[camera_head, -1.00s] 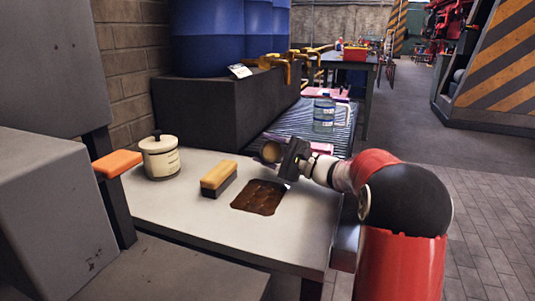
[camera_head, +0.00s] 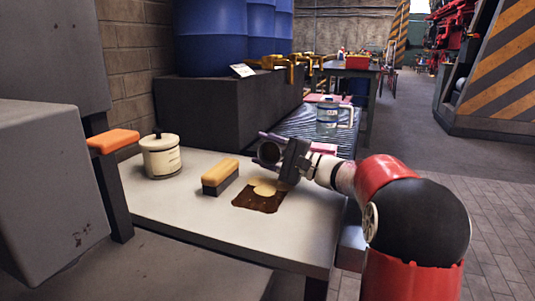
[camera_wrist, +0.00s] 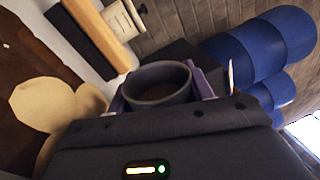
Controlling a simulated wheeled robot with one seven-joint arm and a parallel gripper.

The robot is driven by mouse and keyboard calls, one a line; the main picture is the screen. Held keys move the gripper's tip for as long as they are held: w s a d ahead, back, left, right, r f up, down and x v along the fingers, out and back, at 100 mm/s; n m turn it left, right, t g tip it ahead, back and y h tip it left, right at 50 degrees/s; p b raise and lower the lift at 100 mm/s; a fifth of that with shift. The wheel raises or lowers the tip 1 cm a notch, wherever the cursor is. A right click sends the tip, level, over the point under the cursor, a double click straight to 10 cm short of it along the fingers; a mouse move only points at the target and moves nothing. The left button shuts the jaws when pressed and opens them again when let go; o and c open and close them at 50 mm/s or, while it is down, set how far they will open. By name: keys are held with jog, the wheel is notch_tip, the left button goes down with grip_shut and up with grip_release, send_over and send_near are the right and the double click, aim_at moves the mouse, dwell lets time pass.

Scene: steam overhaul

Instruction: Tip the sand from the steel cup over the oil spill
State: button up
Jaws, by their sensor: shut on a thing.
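My gripper (camera_head: 272,152) is shut on the steel cup (camera_head: 268,153), just above the far side of the oil spill. The cup is tilted, and its round mouth shows in the wrist view (camera_wrist: 160,75); a little brown shows deep inside it. The oil spill (camera_head: 258,203) is a dark brown patch on the pale bench top. Tan sand (camera_head: 266,187) lies in a heap over the far part of the spill. The near part of the spill is bare. In the wrist view the sand (camera_wrist: 45,104) lies on the dark oil (camera_wrist: 18,70).
A brush (camera_head: 220,178) with a wooden back stands left of the spill. A lidded cream pot (camera_head: 160,156) is farther left, beside an orange pad (camera_head: 114,140). Behind are blue barrels (camera_head: 212,38) and a clear jug (camera_head: 327,116).

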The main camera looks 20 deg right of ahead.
jog(key=shift+s+a+r+n+g+y+b, duration=0.15)
jog(key=shift+s+a+n+b, duration=0.55)
jog(key=shift+s, duration=0.2)
jog(key=shift+s+a+r+n+g+y+b, duration=0.1)
jog(key=shift+s+a+n+g+y+b, duration=0.05)
jog(key=shift+s+a+n+b, duration=0.55)
jog(key=shift+s+a+r+n+g+b, duration=0.15)
jog(key=shift+s+a+n+b, duration=0.5)
jog(key=shift+b, duration=0.8)
jog(key=shift+s+a+f+n+g+b, duration=0.15)
jog(key=shift+s+a+n+b, duration=0.25)
jog(key=shift+s+n+b, duration=0.8)
jog(key=shift+s+a+r+n+g+b, duration=0.2)
jog(key=shift+s+a+n+b, duration=0.4)
jog(key=shift+b, duration=1.1)
jog(key=m+p, duration=0.2)
jog(key=m, duration=0.1)
jog(key=m+t+p, duration=0.1)
jog(key=m+p, duration=0.2)
jog(key=m, duration=0.1)
jog(key=w+d+r+m+t+h+p, duration=0.1)
jog(key=m+p, duration=0.2)
jog(key=shift+r+m+t+h+p, duration=0.15)
jog(key=shift+r+m+h+p, duration=0.15)
jog(key=shift+m+p, duration=0.95)
jog(key=shift+r+m+t+h+p, duration=0.2)
jog(key=shift+r+m+p, duration=0.15)
jog(key=shift+m+p, duration=0.85)
